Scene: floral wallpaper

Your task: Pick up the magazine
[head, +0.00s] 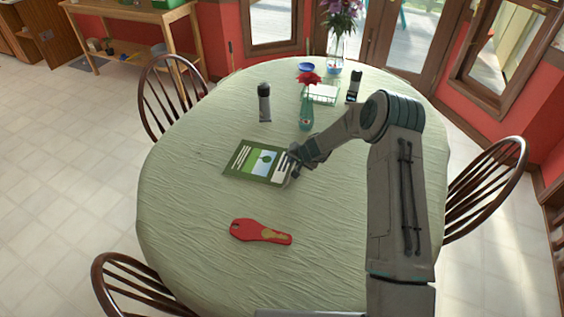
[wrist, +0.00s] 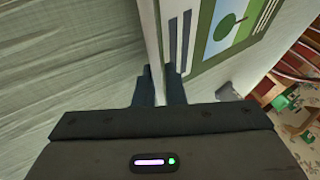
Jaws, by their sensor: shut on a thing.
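The magazine (head: 258,163) has a green cover with a tree picture and white text lines. In the head view it is near the middle of the table, close to the surface; I cannot tell whether it is fully clear of the cloth. My gripper (head: 292,163) is at its right edge. In the wrist view my gripper's fingers (wrist: 159,88) are shut on the edge of the magazine (wrist: 215,40), with one finger on each side of it. The fingertips are partly hidden in the head view.
The oval table (head: 200,215) has a pale green cloth. A red object (head: 260,232) lies in front of the magazine.

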